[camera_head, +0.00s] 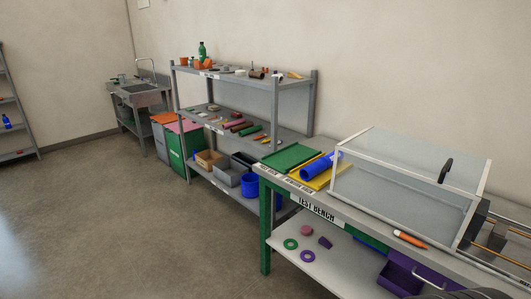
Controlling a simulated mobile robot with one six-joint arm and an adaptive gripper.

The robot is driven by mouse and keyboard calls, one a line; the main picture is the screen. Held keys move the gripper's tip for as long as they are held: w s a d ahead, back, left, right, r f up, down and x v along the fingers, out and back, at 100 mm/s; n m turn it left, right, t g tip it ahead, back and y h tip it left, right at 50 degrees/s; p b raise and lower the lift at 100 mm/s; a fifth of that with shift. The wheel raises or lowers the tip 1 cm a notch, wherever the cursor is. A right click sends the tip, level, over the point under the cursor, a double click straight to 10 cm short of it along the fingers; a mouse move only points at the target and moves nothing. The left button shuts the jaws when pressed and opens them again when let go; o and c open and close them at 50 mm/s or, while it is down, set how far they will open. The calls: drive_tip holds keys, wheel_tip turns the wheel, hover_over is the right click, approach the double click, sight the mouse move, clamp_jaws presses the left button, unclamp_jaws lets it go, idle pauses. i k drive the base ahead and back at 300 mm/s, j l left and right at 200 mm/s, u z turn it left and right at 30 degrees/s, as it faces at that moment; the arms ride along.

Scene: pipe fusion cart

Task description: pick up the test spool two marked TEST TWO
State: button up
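A blue cylinder (316,168) lies on its side on a yellow tray (321,182) at the left end of the test bench (340,208). I cannot read any TEST TWO mark on it, so I cannot tell whether it is the test spool two. My gripper is not in view.
A clear box with a black handle (446,170) stands right of the yellow tray. A green tray (291,157) lies to its left. An orange marker-like object (410,240) lies near the bench's front edge. A loaded shelf rack (315,105) stands behind. Floor at left is clear.

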sight(307, 173)
drive_tip(key=i+j+u, duration=0.25)
drive_tip(key=i+u, duration=0.15)
drive_tip(key=i, duration=0.6)
drive_tip(key=i+l+u, duration=0.1)
drive_tip(key=i+u, duration=0.3)
drive_tip(key=i, duration=0.65)
drive_tip(key=i+z, duration=0.3)
drive_tip(key=z, duration=0.2)
drive_tip(key=i+j+z, duration=0.1)
drive_tip(key=i+z, duration=0.15)
drive_tip(key=z, duration=0.2)
drive_tip(key=i+j+z, duration=0.2)
drive_tip(key=z, duration=0.3)
drive_tip(key=i+j+z, duration=0.25)
drive_tip(key=z, duration=0.25)
drive_tip(key=i+j+z, duration=0.5)
drive_tip(key=z, duration=0.2)
